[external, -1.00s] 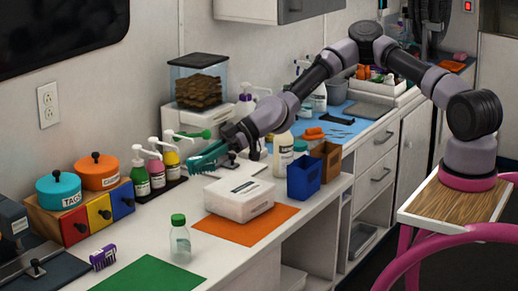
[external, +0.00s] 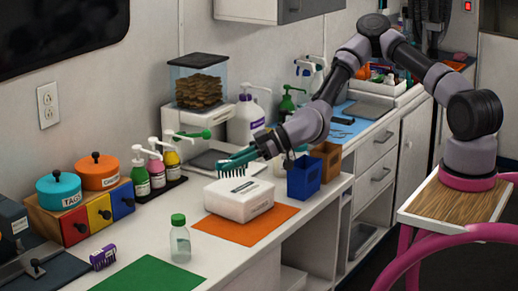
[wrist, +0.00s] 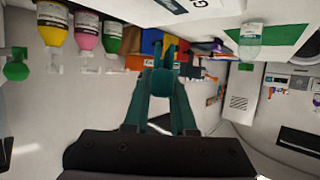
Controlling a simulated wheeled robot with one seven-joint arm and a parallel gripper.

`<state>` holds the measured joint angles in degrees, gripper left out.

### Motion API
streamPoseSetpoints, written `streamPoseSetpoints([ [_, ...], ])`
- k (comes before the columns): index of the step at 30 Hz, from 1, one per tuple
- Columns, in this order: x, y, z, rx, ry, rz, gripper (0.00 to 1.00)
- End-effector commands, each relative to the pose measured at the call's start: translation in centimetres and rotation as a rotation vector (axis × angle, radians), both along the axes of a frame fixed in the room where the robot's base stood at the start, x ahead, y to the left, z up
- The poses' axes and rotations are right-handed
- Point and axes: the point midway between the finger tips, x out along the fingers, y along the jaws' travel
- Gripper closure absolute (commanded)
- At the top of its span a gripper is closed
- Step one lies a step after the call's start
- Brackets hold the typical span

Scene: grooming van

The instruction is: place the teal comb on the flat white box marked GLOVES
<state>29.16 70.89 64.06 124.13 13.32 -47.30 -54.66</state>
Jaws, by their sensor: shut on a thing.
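The teal comb (external: 236,167) is in the air with its teeth pointing down, just above the back part of the flat white box (external: 240,204). A small gap seems to show between comb and box, but contact is hard to judge. Part of the white box (wrist: 188,7) shows at the top edge there.
The orange mat (external: 262,228) has bare room around the box. A blue bin (external: 304,178) and a brown bin (external: 327,158) stand close on the right. A green-capped bottle (external: 180,243) stands in front left. Pump bottles (external: 156,170) stand behind left.

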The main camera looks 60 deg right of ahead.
Motion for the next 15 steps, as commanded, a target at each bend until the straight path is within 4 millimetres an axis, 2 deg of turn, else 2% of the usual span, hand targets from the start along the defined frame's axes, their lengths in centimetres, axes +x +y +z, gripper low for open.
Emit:
streamPoseSetpoints([
  [6, 0.0, 0.0, -3.0, 0.003, 0.004, -0.001, 1.0],
  [15, 0.0, 0.0, -3.6, 0.001, 0.001, 0.0, 1.0],
])
